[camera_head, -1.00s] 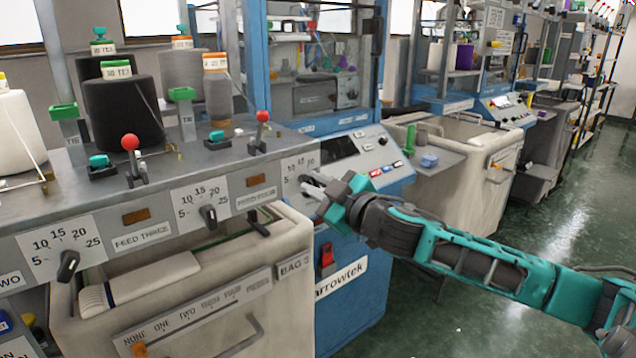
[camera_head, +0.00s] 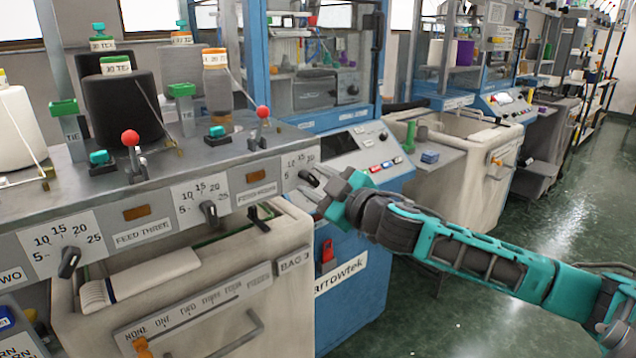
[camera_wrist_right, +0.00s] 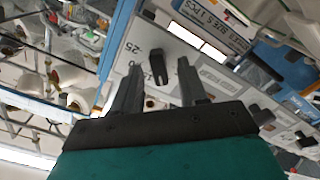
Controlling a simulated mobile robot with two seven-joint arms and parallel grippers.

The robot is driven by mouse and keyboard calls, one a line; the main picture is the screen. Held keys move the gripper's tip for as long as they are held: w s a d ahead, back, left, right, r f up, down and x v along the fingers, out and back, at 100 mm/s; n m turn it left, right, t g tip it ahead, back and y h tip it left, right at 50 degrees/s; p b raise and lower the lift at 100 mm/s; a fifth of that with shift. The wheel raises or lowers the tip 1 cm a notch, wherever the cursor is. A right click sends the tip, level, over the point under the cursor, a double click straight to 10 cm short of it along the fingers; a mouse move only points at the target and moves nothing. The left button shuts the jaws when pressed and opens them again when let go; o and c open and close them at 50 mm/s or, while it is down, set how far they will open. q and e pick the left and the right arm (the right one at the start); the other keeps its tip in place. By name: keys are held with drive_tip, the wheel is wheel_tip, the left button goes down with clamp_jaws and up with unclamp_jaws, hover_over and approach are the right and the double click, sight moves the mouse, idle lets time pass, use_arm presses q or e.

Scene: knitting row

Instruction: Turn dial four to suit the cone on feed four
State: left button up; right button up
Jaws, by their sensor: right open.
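A dark dial knob (camera_wrist_right: 157,64) sits on a white number plate (camera_wrist_right: 137,40) in the right wrist view. My right gripper (camera_wrist_right: 158,84) is open, with one finger on each side of this knob; I cannot tell whether they touch it. In the head view my right gripper (camera_head: 312,186) is at the rightmost dial plate (camera_head: 296,164), right of the FEED FOUR label (camera_head: 257,194), and largely hides its dial. My left gripper is out of view.
Two other dials, one mid-panel (camera_head: 209,212) and one at left (camera_head: 68,262), sit on the same panel. Red-balled levers (camera_head: 263,113) stand on the ledge above. A bin (camera_head: 200,300) is below, and a blue cabinet (camera_head: 340,300) stands under my right gripper.

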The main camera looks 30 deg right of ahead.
drive_tip(key=shift+s, duration=0.1)
drive_tip(key=shift+s+d+f, duration=0.1)
drive_tip(key=shift+s, duration=0.8)
drive_tip(key=s, duration=1.1)
drive_tip(key=shift+d, duration=0.4)
